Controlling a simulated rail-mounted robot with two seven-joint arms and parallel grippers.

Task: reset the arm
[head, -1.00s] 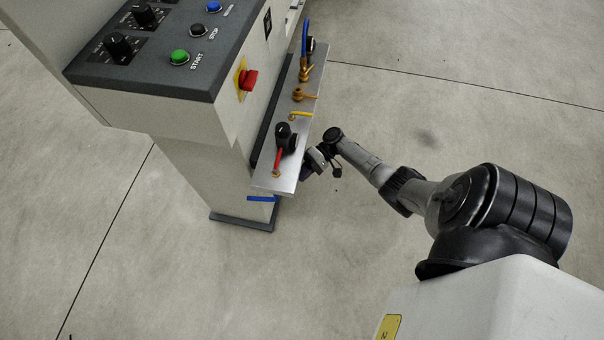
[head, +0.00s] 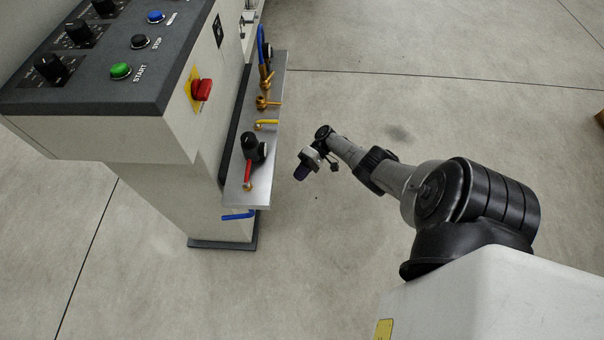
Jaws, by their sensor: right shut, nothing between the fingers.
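My right arm comes in from the lower right and reaches toward the middle of the view. Its gripper (head: 302,173) is at the arm's end, small and dark, pointing down and to the left. It is shut and empty. It hangs over bare floor, a short gap to the right of the metal valve plate (head: 262,185) on the welder's side. It touches nothing that I can see. My left arm and left gripper are not in view.
The welder's control panel (head: 98,98) with knobs and buttons fills the upper left. A red switch (head: 202,89) sits on its side. Floor right of the plate is clear.

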